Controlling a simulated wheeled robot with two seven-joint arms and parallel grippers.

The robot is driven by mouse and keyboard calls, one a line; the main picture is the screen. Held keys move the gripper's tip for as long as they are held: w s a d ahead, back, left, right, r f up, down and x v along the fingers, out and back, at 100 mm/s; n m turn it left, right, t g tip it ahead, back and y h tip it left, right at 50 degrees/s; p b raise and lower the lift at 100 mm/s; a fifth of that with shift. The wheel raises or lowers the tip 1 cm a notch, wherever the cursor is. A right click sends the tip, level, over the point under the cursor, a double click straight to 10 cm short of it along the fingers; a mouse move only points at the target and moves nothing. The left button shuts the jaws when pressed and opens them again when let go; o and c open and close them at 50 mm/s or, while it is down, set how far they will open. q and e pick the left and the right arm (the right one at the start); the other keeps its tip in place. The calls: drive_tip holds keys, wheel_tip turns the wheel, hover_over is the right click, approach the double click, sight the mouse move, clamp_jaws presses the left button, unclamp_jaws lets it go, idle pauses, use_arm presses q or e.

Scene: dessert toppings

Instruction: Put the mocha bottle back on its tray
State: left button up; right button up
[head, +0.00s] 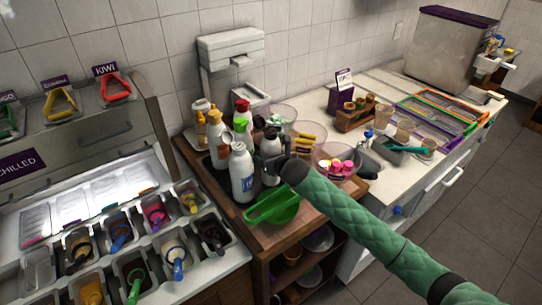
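Several bottles stand close together on a dark tray (212,176) on the wooden counter. A pale bottle with a dark cap (271,146) is at the right of the group; I cannot read its label, so I cannot tell if it is the mocha bottle. My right gripper (271,168) is dark and right at this bottle's lower part, which it partly hides. I cannot tell if its fingers are closed on it. A white bottle with a blue label (242,172) stands in front, just left of the gripper. My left gripper is not in view.
A green scoop or bowl (272,207) lies in front of the bottles, below my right forearm. Clear bowls (337,160) stand to the right and behind. Topping tubs with coloured handles (120,232) fill the left. A napkin dispenser (230,58) is at the wall.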

drive_tip(key=o, duration=0.3)
drive_tip(key=shift+s+r, duration=0.1)
use_arm(q)
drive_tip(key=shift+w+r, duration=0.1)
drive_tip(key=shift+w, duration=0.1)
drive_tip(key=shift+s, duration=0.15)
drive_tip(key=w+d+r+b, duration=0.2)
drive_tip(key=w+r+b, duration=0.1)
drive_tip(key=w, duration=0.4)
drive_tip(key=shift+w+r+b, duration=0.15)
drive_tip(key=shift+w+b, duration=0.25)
drive_tip(key=shift+b, duration=0.15)
use_arm(e)
drive_tip(key=v, duration=1.2)
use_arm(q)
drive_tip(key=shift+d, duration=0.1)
